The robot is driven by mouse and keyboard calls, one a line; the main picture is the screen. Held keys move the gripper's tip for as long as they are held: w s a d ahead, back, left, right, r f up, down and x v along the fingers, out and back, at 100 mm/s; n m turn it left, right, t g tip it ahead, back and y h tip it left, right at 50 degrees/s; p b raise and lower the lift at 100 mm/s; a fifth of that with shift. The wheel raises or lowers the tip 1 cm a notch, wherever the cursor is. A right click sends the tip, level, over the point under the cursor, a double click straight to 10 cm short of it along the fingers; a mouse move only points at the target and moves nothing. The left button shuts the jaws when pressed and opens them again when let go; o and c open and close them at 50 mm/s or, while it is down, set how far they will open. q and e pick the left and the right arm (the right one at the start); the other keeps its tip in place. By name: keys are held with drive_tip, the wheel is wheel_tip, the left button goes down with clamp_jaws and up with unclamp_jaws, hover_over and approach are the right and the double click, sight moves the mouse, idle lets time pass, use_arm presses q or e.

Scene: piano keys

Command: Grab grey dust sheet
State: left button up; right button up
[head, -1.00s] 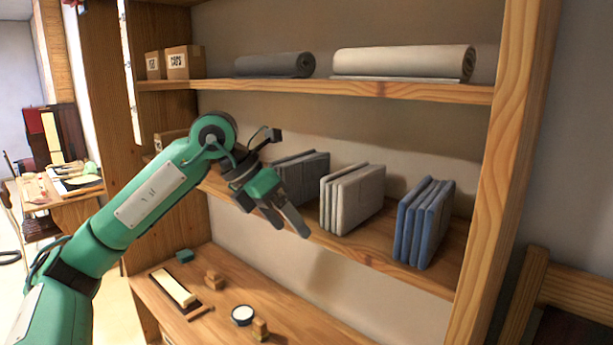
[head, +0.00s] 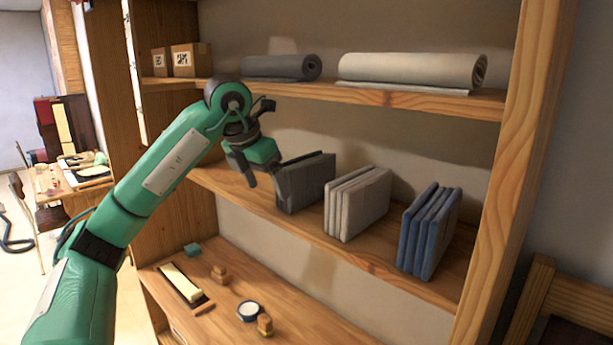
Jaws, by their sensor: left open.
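Folded dark grey sheets (head: 307,183) stand upright on the middle shelf (head: 280,223), at the left of a row of folded cloths. Folded light grey sheets (head: 357,204) stand just right of them. I cannot tell from the picture which of these is called the dust sheet. My left gripper (head: 262,172) is open, pointing down in front of the shelf, just left of the dark grey sheets. It looks empty; whether it touches them is unclear. My right gripper is out of view.
Folded blue cloths (head: 430,230) stand at the right of the row. The top shelf (head: 420,101) holds a dark grey roll (head: 282,68), a pale roll (head: 413,70) and boxes (head: 190,60). Small items, including a round tin (head: 250,311), lie on the lower surface.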

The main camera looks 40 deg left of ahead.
sight(307, 179)
use_arm(q)
drive_tip(key=w+p, duration=0.2)
drive_tip(key=w, duration=0.2)
drive_tip(key=shift+w+d, duration=0.15)
drive_tip(key=shift+w, duration=0.05)
drive_tip(key=x, duration=0.2)
drive_tip(key=shift+f, duration=0.45)
drive_tip(key=shift+s, duration=0.1)
drive_tip(key=shift+f, duration=0.1)
drive_tip(key=c, duration=1.3)
